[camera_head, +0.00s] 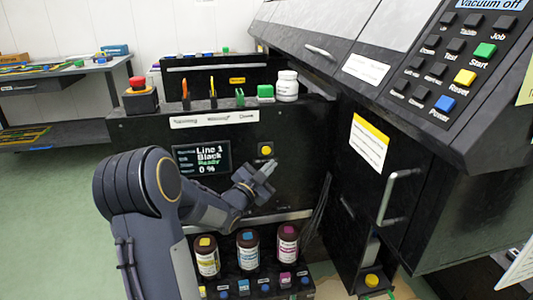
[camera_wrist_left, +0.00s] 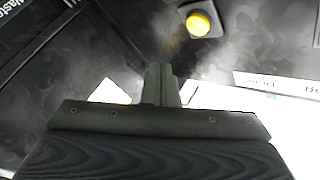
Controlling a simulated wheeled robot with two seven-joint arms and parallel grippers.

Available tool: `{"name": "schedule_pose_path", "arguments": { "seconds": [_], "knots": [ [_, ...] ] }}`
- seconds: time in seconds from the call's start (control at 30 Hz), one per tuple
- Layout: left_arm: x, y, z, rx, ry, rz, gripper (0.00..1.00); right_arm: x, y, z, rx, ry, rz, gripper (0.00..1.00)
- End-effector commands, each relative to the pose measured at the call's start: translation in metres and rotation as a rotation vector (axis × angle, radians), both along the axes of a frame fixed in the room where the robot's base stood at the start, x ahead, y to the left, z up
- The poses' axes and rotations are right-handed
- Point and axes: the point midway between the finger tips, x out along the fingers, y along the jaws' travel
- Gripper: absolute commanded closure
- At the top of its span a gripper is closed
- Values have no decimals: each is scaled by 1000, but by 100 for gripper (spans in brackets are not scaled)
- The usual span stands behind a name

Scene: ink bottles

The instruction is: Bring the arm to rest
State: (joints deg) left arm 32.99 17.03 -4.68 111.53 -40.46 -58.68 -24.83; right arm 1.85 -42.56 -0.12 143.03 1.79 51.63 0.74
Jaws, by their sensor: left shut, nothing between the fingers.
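My left arm comes in from the lower left in the head view. My left gripper (camera_head: 263,176) is in front of the black machine's front panel, to the right of the display and just below a yellow button (camera_head: 265,150). Its fingers are shut with nothing between them. In the left wrist view the closed fingers (camera_wrist_left: 160,85) point towards the dark panel, and the yellow button (camera_wrist_left: 199,23) lies beyond them, up and to the right. I cannot tell whether the fingers touch the panel. My right gripper is not in view.
The display (camera_head: 202,158) reads Line 1, Black, Ready, 0 %. Ink bottles (camera_head: 248,251) stand in a row below the gripper. A red emergency button (camera_head: 138,85) and a white bottle (camera_head: 287,85) are on the ledge above. A control panel (camera_head: 465,60) and door handle (camera_head: 399,197) are at right.

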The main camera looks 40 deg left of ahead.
Motion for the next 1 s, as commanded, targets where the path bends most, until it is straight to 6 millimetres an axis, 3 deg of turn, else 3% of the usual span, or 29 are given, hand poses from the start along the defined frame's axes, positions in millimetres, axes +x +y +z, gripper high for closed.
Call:
{"name": "schedule_pose_path", "arguments": {
  "seconds": [0.73,0.87,1.0],
  "knots": [
    [-4,-7,8,-48,47,20,100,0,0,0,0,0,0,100],
    [-20,-24,15,-174,163,65,100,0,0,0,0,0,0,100],
    [-55,-55,12,-368,331,109,100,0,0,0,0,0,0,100]
  ]
}}
